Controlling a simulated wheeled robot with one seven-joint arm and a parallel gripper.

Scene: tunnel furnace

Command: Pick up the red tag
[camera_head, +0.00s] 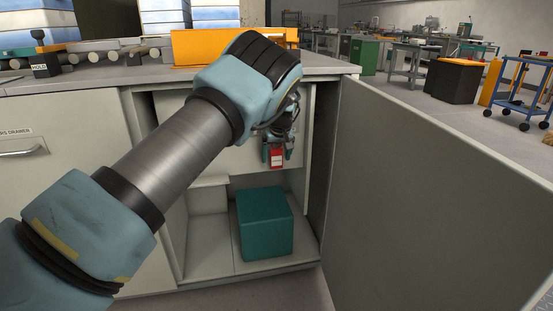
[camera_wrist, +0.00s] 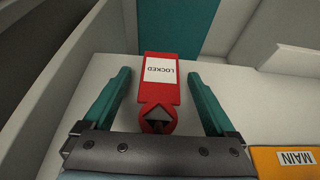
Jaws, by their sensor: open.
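The red tag (camera_wrist: 159,92) has a white label reading "LOCKED" and a round end toward my gripper. In the head view the tag (camera_head: 277,158) shows inside the open cabinet, in front of its inner back panel. My gripper (camera_wrist: 161,80) is open, with one teal finger on each side of the tag and a visible gap on both sides. In the head view my gripper (camera_head: 277,158) is partly hidden by my wrist. How the tag is held up is hidden; a dark pointed piece shows at its round end.
A teal box (camera_head: 265,224) stands on the cabinet floor below. The cabinet door (camera_head: 420,200) stands open on the right. Above, the countertop (camera_head: 325,66) carries a yellow-orange piece (camera_head: 200,47).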

